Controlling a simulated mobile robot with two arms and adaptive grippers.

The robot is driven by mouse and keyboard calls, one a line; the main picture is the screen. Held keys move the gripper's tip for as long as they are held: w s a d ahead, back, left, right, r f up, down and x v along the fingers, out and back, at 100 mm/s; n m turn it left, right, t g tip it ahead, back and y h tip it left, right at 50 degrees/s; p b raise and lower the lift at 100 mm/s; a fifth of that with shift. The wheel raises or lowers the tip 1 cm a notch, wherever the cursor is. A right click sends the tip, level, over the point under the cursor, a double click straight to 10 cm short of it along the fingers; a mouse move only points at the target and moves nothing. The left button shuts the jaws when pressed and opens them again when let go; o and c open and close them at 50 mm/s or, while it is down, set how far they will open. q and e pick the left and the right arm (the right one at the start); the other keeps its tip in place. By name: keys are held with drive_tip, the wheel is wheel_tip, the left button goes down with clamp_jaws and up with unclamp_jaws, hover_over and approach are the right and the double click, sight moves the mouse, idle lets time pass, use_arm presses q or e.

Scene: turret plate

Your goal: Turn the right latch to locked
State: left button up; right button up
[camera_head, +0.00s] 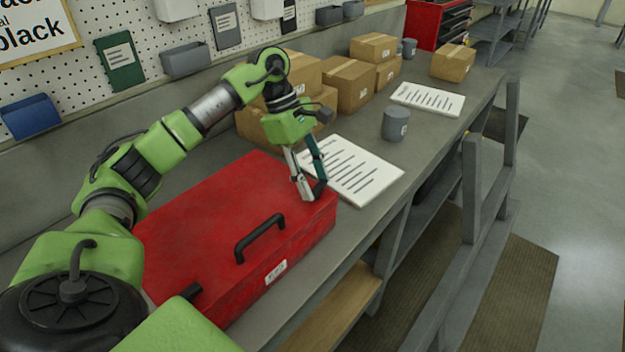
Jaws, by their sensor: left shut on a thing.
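A red case (220,210) with a black handle (260,238) lies closed on the grey workbench. A dark latch (190,292) shows near the left end of its front edge. My left gripper (309,194) points down at the right end of the same edge. Its fingers are shut on the right latch, which they mostly hide, so its angle cannot be told. My right gripper is not in view.
A white printed sheet (360,172) lies just behind the gripper. A grey cup (395,124), another sheet (428,99) and several cardboard boxes (350,85) stand farther back on the bench (440,150). A pegboard with bins borders the left side.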

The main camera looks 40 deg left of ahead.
use_arm(q)
drive_tip(key=shift+w+m+g, duration=0.15)
drive_tip(key=shift+m+g, duration=0.15)
drive_tip(key=shift+m, duration=0.6)
drive_tip(key=o, duration=1.1)
drive_tip(key=v, duration=1.2)
drive_tip(key=shift+w+r, duration=0.1)
drive_tip(key=shift+r, duration=0.05)
